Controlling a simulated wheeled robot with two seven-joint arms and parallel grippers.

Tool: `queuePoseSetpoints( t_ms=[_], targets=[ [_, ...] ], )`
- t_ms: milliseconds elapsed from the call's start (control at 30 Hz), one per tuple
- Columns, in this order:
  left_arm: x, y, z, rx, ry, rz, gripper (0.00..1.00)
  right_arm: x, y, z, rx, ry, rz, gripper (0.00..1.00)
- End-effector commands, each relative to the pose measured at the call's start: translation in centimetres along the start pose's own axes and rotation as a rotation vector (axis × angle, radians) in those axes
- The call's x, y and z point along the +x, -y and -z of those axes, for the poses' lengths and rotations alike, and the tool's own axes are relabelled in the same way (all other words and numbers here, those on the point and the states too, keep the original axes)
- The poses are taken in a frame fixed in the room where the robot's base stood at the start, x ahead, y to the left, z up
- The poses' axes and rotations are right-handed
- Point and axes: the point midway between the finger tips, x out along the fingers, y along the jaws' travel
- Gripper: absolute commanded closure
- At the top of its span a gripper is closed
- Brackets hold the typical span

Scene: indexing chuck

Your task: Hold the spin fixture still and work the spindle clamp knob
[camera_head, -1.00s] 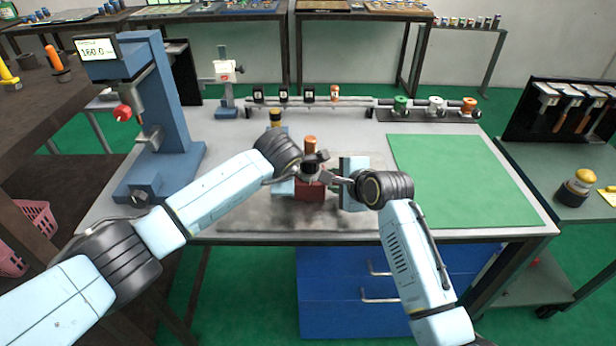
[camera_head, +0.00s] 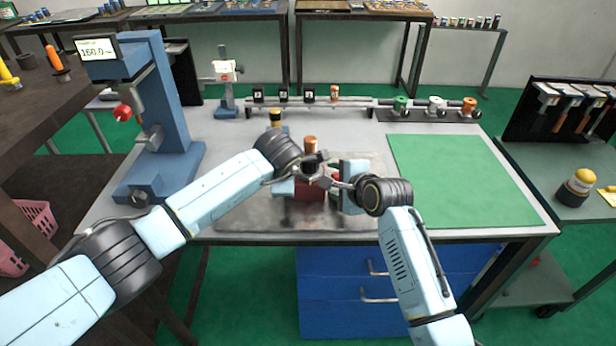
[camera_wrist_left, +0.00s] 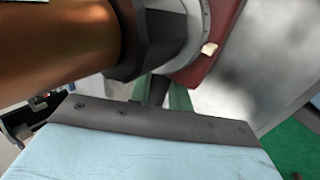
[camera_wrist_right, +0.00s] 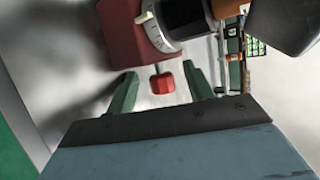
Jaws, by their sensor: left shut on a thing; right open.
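The spin fixture (camera_head: 308,190) stands on the grey mat, with a dark red base, a pale graduated ring, a black collar and a copper-coloured cylinder (camera_head: 310,142) on top. My left gripper (camera_head: 298,174) is shut on the fixture from the left; its exact contact is largely hidden behind the collar in the left wrist view. The red clamp knob (camera_wrist_right: 162,83) sticks out from the fixture on a short stem. My right gripper (camera_wrist_right: 161,73) is open, with its green fingers on either side of the knob and gaps visible on both sides.
A blue press-like stand (camera_head: 170,110) with a display is at the left of the table. A rail with several small black parts (camera_head: 308,95) and a rack of coloured knobs (camera_head: 435,106) lie behind. A green mat (camera_head: 460,185) at right is clear.

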Motion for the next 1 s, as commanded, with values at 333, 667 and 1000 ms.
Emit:
queuePoseSetpoints(
  t_ms=[333,667,1000],
  targets=[
    [0.1,0.2,0.1,0.0,-0.003,0.004,1.0,0.1,0.7,0.1,0.077,-0.001,-0.195,0.48],
    [0.1,0.2,0.1,0.0,-0.003,0.004,1.0,0.2,1.2,0.1,0.184,-0.002,-0.446,0.48],
    [0.1,0.2,0.1,0.0,-0.003,0.004,1.0,-4.4,3.2,0.3,0.185,0.0,-0.443,0.48]
  ],
)
